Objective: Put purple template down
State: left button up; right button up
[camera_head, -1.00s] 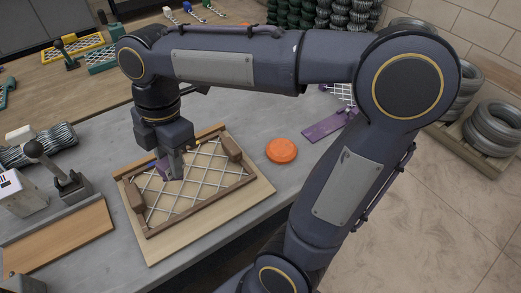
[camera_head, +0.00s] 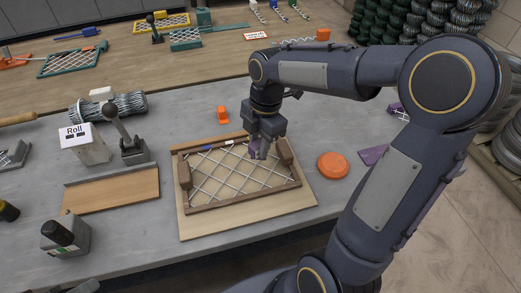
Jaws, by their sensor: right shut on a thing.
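My right gripper (camera_head: 262,155) points down over the back right part of a brown wooden frame with a white wire mesh (camera_head: 225,180). It is shut on a small purple piece (camera_head: 253,149), mostly hidden by the fingers. I cannot tell whether the piece touches the mesh. The frame lies on a light wooden board (camera_head: 195,228) and has brown blocks at its left and right sides. A purple plate (camera_head: 373,155) lies on the grey table to the right, partly hidden by my right arm. My left gripper is not in view.
An orange disc (camera_head: 333,165) lies right of the board. An orange clip (camera_head: 222,115) stands behind it. A lever device (camera_head: 132,150), a box labelled "Roll" (camera_head: 84,146) and a wooden plank (camera_head: 110,191) are to the left. Yellow (camera_head: 162,24) and teal (camera_head: 70,60) mesh frames lie farther back.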

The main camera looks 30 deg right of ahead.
aim_at(236, 165)
jog(key=shift+w+d+f, duration=0.15)
jog(key=shift+d+f, duration=0.05)
jog(key=shift+f, duration=0.1)
jog(key=shift+w+d+f, duration=0.1)
jog(key=shift+w+f, duration=0.05)
jog(key=shift+f, duration=1.6)
jog(key=shift+f+b, duration=0.2)
jog(key=shift+b, duration=0.1)
jog(key=o, duration=1)
jog(key=shift+r, duration=0.1)
